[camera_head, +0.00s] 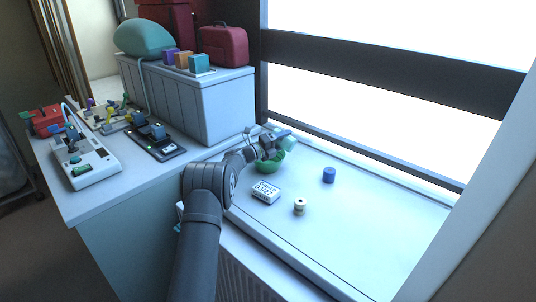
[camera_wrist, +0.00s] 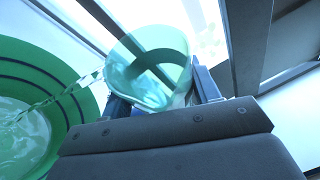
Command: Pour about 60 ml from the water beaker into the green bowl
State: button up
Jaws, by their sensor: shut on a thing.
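My gripper (camera_wrist: 165,105) is shut on the water beaker (camera_wrist: 130,62), a clear greenish cup that is tilted toward the left in the wrist view. A thin stream runs from the beaker's lip down to the left into the green bowl (camera_wrist: 75,85). The bowl has dark rings on its inner wall and some pale liquid in its bottom. In the head view the green bowl (camera_head: 270,166) stands on the white sill, with the beaker (camera_head: 286,141) above its right side. My gripper (camera_head: 274,142) partly hides both there. I cannot read the amount poured.
A small white box with dark print (camera_head: 265,191), a spool (camera_head: 300,206) and a blue cylinder (camera_head: 329,174) stand on the sill. A white cabinet (camera_head: 195,105) and devices (camera_head: 155,140) are to the left. The right of the sill is clear.

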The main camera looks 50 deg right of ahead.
jog(key=shift+w, duration=0.1)
jog(key=shift+s+d+r+m, duration=0.15)
jog(key=shift+s+r+m, duration=0.25)
jog(key=shift+s, duration=0.3)
jog(key=shift+s+f+m+y, duration=0.1)
jog(key=shift+f+m+y, duration=0.45)
jog(key=shift+m, duration=0.35)
jog(key=shift+f+m+y, duration=0.25)
jog(key=shift+m, duration=0.15)
jog(key=shift+f+m+t+y, duration=0.6)
jog(key=shift+f+m, duration=0.2)
jog(key=shift+m, duration=0.6)
